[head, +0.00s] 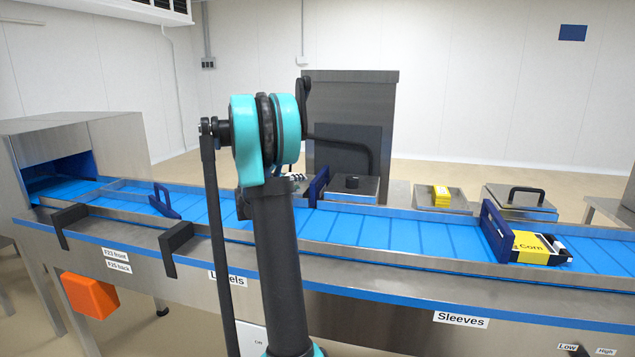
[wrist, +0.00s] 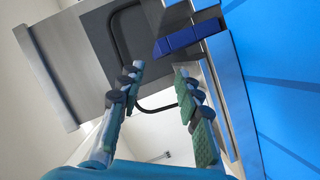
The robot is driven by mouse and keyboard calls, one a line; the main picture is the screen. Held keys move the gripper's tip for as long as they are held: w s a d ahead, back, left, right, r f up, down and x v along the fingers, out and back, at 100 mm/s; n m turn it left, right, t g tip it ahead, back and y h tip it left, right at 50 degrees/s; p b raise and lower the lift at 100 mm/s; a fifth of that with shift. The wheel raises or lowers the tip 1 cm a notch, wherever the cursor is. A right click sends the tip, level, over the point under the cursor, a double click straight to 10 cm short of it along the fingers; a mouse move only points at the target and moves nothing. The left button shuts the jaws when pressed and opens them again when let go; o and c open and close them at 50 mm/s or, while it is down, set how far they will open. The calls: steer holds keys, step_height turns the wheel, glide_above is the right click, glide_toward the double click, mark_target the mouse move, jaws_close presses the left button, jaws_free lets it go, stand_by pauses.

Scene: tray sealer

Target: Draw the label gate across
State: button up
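Several dark blue gates stand along the blue conveyor (head: 400,235) in the head view. One gate (head: 318,186) stands at mid-line just right of my arm, another (head: 163,203) is at the left, and a third (head: 494,231) is at the right. The "Labels" sign (head: 236,281) is partly covered by my arm; I cannot tell for certain which gate it names. In the wrist view my gripper (wrist: 158,76) is open, its fingers apart with nothing gripped. A dark blue gate piece (wrist: 188,37) lies just beyond the right fingertip.
A looped black handle (head: 368,150) on the steel housing (head: 350,100) is close by; it also shows in the wrist view (wrist: 118,35) beyond the fingers. A yellow corn pack (head: 535,248) lies by the right gate. Black brackets (head: 172,245) line the front rail.

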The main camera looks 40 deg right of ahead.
mark_target(316, 179)
steer(key=x, duration=1.3)
steer(key=shift+c, duration=0.5)
jaws_close()
